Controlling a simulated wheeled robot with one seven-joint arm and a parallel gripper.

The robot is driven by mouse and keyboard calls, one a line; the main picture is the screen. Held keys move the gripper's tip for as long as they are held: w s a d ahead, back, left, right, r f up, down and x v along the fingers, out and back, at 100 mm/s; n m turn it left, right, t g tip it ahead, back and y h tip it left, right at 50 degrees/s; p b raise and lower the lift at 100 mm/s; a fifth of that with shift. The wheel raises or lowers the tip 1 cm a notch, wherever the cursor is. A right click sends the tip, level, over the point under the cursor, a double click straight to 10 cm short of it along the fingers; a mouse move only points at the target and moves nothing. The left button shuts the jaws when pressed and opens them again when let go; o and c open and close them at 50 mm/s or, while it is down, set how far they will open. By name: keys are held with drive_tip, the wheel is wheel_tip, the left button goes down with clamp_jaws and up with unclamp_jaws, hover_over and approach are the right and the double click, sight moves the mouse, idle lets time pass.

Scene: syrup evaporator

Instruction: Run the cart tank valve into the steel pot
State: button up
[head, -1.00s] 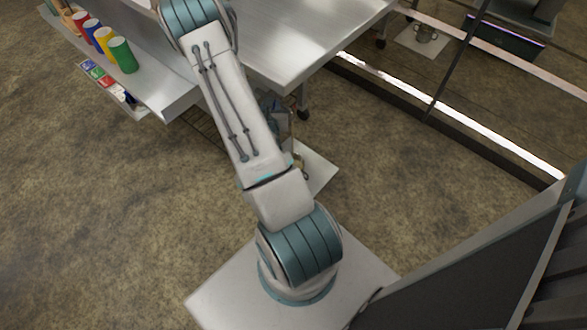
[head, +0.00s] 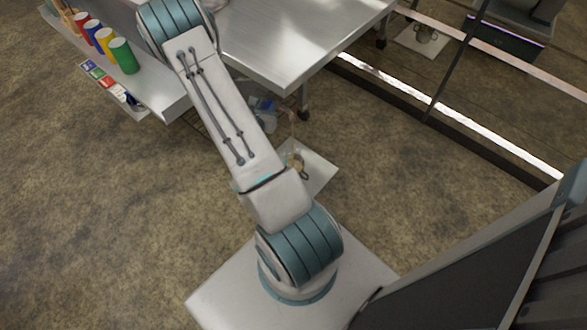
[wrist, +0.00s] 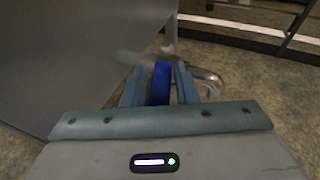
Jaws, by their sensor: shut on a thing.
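In the wrist view my gripper (wrist: 159,72) is shut on a blue piece (wrist: 160,86), which looks like the valve's handle. A shiny curved metal pipe (wrist: 210,80) shows just right of the fingers and looks like the spout. A large plain grey surface (wrist: 70,55) fills the left of the wrist view; I cannot tell for sure whether it is the tank. In the head view my gripper is not clearly seen; my arm runs up to the top left. I cannot make out the steel pot near my gripper.
A steel table (head: 290,45) stands at the top, with coloured cups (head: 123,56) on a lower shelf at left. A pale slab (head: 318,172) with a small brass-coloured item lies on the floor beside my arm. A dark-framed glass front is at right. The brown floor at left is clear.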

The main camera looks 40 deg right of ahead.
drive_tip(key=shift+w+a, duration=0.3)
drive_tip(key=shift+w, duration=0.05)
drive_tip(key=shift+w+a+m+g, duration=0.15)
drive_tip(key=shift+w+m+g, duration=0.15)
drive_tip(key=shift+g, duration=0.1)
drive_tip(key=shift+w+m+g+h+p, duration=0.4)
drive_tip(key=shift+m+g+h, duration=0.3)
drive_tip(key=shift+m+g, duration=0.45)
drive_tip(key=o, duration=1.1)
drive_tip(key=shift+a, duration=0.1)
drive_tip(key=p+v, duration=0.3)
drive_tip(key=v, duration=1)
drive_tip(key=shift+a+r, duration=0.1)
drive_tip(key=shift+a, duration=0.15)
